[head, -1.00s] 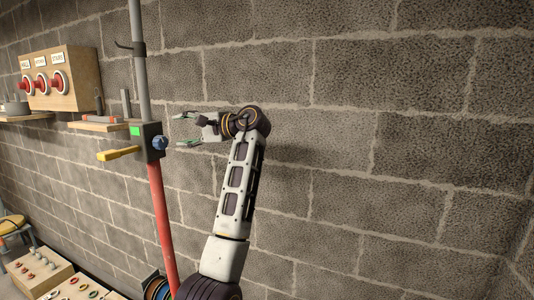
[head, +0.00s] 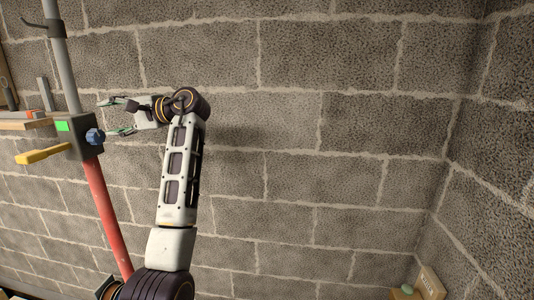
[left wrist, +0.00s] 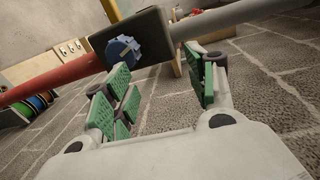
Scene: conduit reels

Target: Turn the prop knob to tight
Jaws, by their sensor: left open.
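The prop stands upright and leaning slightly, with a red lower tube (head: 106,215) and a grey upper tube (head: 63,60). Between them is a dark clamp block (head: 80,150) with a green patch (head: 63,126) and a yellow lever (head: 43,155). The blue lobed prop knob (head: 95,137) sits on the block's right side. My left gripper (head: 113,116) is open and empty just right of and above the knob, apart from it. In the left wrist view the knob (left wrist: 123,50) lies beyond the green-padded fingers, nearer the left one. My right gripper is out of view.
A grey block wall stands behind, meeting another wall at the right corner (head: 450,150). A wooden shelf (head: 25,124) with small items is left of the prop. A hook (head: 37,27) sticks out from the upper tube. A small box (head: 430,284) stands at the lower right.

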